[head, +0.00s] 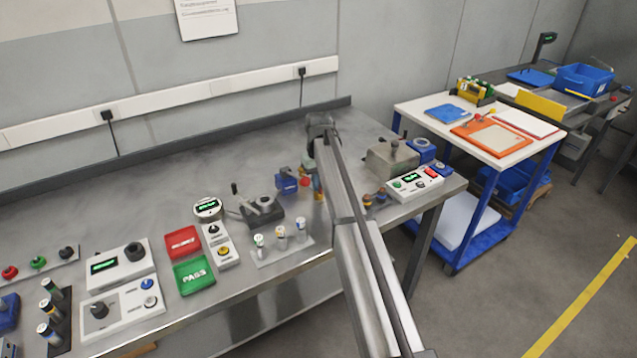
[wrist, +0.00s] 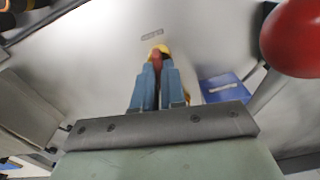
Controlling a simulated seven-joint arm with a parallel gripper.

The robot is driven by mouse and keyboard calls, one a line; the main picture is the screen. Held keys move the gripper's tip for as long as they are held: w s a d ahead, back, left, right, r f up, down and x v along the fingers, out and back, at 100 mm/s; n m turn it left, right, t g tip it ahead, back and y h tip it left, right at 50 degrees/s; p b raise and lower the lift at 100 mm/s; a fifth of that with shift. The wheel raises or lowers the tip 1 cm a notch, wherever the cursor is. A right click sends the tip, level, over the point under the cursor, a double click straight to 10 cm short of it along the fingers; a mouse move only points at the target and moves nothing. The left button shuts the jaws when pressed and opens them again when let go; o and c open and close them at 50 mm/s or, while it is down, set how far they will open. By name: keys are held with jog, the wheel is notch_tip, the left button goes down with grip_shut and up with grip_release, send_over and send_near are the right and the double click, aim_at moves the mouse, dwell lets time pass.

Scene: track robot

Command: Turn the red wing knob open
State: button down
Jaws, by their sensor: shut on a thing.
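The red wing knob (wrist: 156,64) shows in the wrist view as a narrow red strip between the two blue fingers of my gripper (wrist: 157,60). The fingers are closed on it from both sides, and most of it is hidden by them. A yellow part (wrist: 162,48) shows just beyond the fingertips, around the knob. I cannot tell the knob's turn angle.
A red ball (wrist: 295,38) is close at the upper right of the wrist view. A blue block (head: 287,182) stands left of my arm in the head view. A grey box (head: 391,160) and a white button panel (head: 415,181) stand to the right on the steel bench (head: 150,185).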

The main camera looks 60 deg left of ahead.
jog(key=shift+n, duration=0.8)
jog(key=c, duration=1.2)
grip_release()
notch_tip(320, 180, up, 14)
jog(key=shift+f, duration=0.1)
